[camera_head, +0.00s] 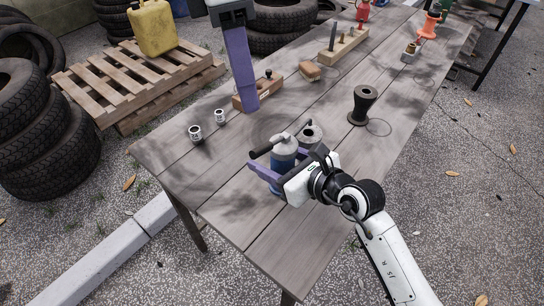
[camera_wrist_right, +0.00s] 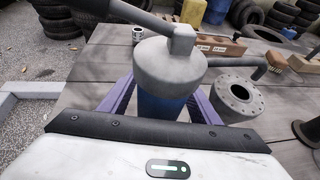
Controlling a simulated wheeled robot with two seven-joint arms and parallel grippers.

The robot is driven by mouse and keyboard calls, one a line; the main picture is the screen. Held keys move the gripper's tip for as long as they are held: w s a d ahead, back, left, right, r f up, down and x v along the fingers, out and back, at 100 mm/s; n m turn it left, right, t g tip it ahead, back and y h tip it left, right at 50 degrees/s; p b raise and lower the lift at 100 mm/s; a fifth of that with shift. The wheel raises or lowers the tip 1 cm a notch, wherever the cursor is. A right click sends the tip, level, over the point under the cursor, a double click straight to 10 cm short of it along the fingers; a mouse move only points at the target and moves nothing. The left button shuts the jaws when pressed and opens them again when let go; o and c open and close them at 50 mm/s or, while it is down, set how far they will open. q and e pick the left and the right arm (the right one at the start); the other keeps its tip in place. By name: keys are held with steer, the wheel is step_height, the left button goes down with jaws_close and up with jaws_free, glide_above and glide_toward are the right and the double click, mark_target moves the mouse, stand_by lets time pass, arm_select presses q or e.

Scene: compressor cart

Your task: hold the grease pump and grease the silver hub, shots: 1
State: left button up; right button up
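The grease pump (camera_head: 283,158) has a blue body, a grey cap and a dark handle. It stands upright on the table between the purple fingers of my right gripper (camera_head: 279,168), which looks shut on its body. The wrist view also shows the pump (camera_wrist_right: 168,70), with a finger on each side. The silver hub (camera_head: 314,134) is a short grey flange just behind the pump; the right wrist view shows its bolt holes and central bore (camera_wrist_right: 238,93). My left gripper (camera_head: 250,105) points down farther back, before a wooden block; its fingers overlap, hiding any gap.
A dark spool-shaped hub (camera_head: 362,105) stands right of the silver one. Two small labelled cans (camera_head: 195,132) are at the left. A wooden block (camera_head: 270,88), a brush (camera_head: 309,71) and a tool rack (camera_head: 342,45) lie farther back. The table's front left is clear.

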steer(key=c, duration=1.1)
arm_select(q)
steer(key=shift+c, duration=0.7)
arm_select(e)
steer(key=shift+c, duration=0.9)
arm_select(q)
steer(key=shift+s+d, duration=0.1)
steer(key=c, duration=0.3)
steer(key=shift+s+d+f+n+t+y, duration=0.35)
steer(key=shift+s+d+n+t+y, duration=0.25)
steer(key=shift+s+d+t+y, duration=0.15)
jaws_close()
steer(key=shift+d+f, duration=0.1)
steer(key=shift+f, duration=3.3)
